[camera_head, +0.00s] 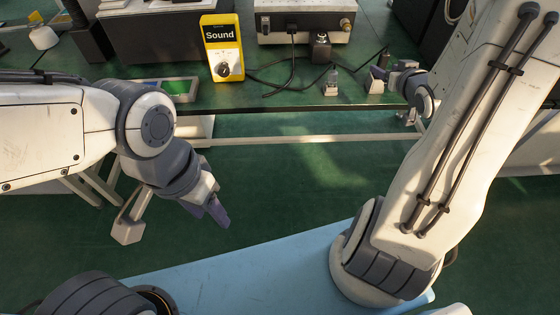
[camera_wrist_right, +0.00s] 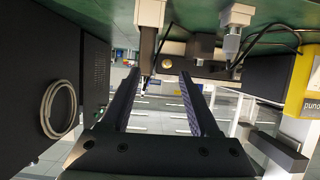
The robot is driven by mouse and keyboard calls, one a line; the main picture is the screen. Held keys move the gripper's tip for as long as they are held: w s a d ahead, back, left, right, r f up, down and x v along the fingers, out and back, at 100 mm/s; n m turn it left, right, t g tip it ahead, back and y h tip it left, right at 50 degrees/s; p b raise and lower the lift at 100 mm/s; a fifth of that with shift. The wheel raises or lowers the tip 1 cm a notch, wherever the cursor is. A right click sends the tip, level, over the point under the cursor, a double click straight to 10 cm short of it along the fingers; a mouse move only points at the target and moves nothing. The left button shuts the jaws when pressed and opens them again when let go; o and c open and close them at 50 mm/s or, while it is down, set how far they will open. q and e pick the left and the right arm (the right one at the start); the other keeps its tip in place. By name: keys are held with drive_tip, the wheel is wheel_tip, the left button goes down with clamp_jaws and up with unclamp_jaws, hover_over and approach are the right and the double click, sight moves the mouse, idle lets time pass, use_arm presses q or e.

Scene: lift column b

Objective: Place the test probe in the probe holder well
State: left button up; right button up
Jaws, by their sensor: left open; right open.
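Two small pieces stand at the bench's front edge. One is a pale block with a clear or metallic upper part (camera_head: 333,82), also in the right wrist view (camera_wrist_right: 236,18). The other is a grey block with a slim dark upright part (camera_head: 376,84), also in the right wrist view (camera_wrist_right: 151,14). I cannot tell which is the test probe and which the holder well. My right gripper (camera_head: 390,71) is open beside the grey block; in its wrist view the fingers (camera_wrist_right: 160,78) point toward that block, with nothing clearly gripped. My left gripper (camera_head: 217,212) is open and empty over the floor.
A yellow "Sound" meter (camera_head: 222,48) and a flat tablet-like device (camera_head: 165,88) are on the bench to the left. A grey instrument (camera_head: 306,20) with black cables stands behind. A dark box (camera_wrist_right: 60,60) with a coiled cable is beside my right gripper.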

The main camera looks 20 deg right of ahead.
drive_tip(key=s+a+f+n+g+y, duration=0.1)
drive_tip(key=s+a+n+g+y, duration=0.15)
drive_tip(key=a, duration=1.05)
drive_tip(key=s+a+n+g+y, duration=0.1)
drive_tip(key=a+n+g, duration=0.15)
drive_tip(key=a, duration=0.95)
drive_tip(key=s+a+n+g, duration=0.2)
drive_tip(key=s+a+g, duration=0.2)
drive_tip(key=s, duration=0.7)
drive_tip(key=s+a+n+g, duration=0.2)
drive_tip(key=s+a+g, duration=0.2)
drive_tip(key=s+a, duration=0.5)
drive_tip(key=s+r, duration=0.1)
drive_tip(key=s, duration=0.1)
drive_tip(key=shift+s+a+n, duration=0.2)
drive_tip(key=shift+s+n, duration=0.1)
drive_tip(key=shift+s, duration=0.05)
drive_tip(key=shift+y, duration=0.25)
wheel_tip(320, 180, up, 14)
drive_tip(key=p, duration=1.3)
drive_tip(key=shift+f+p, duration=0.25)
drive_tip(key=shift+p, duration=0.05)
drive_tip(key=shift+c, duration=0.4)
